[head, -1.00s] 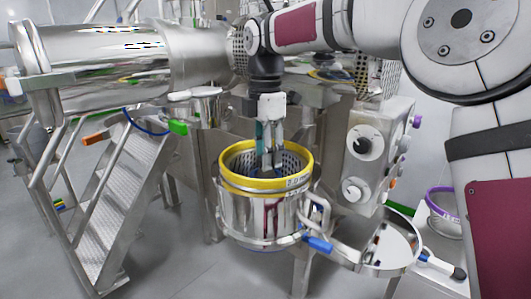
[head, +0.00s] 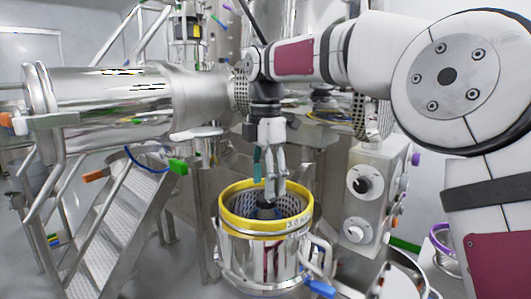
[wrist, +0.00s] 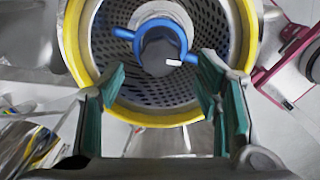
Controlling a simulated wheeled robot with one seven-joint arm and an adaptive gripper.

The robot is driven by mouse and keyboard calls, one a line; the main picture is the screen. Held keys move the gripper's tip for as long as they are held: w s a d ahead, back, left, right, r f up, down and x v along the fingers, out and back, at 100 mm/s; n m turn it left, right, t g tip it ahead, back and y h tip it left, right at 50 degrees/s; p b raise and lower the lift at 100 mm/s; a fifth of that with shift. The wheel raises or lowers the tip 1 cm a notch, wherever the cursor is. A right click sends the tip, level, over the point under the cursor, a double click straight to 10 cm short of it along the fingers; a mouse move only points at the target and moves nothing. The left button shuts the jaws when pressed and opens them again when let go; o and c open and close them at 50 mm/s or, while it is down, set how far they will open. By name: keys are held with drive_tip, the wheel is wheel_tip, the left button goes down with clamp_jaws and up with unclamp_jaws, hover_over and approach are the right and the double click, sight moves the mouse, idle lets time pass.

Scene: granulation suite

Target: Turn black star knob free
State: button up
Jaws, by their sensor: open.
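The black knob (wrist: 163,52) sits at the centre of a perforated basket inside a steel vessel with a yellow rim (head: 228,206). A blue ring with side arms (wrist: 124,33) surrounds the knob. In the head view the knob (head: 265,211) shows as a dark shape low inside the rim. My gripper (head: 270,195) points down over the basket, its tips just above the knob. In the wrist view my gripper (wrist: 158,85) is open, with green-padded fingers wide apart and nothing between them. The knob's star outline is not clear.
A control box with dials (head: 374,195) stands right of the vessel. A blue-handled clamp (head: 320,287) juts from the vessel's front right. Steel steps (head: 112,230) and a large steel cylinder (head: 110,100) are at left.

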wheel_tip(320, 180, up, 9)
drive_tip(key=shift+f, duration=0.15)
idle(0.4)
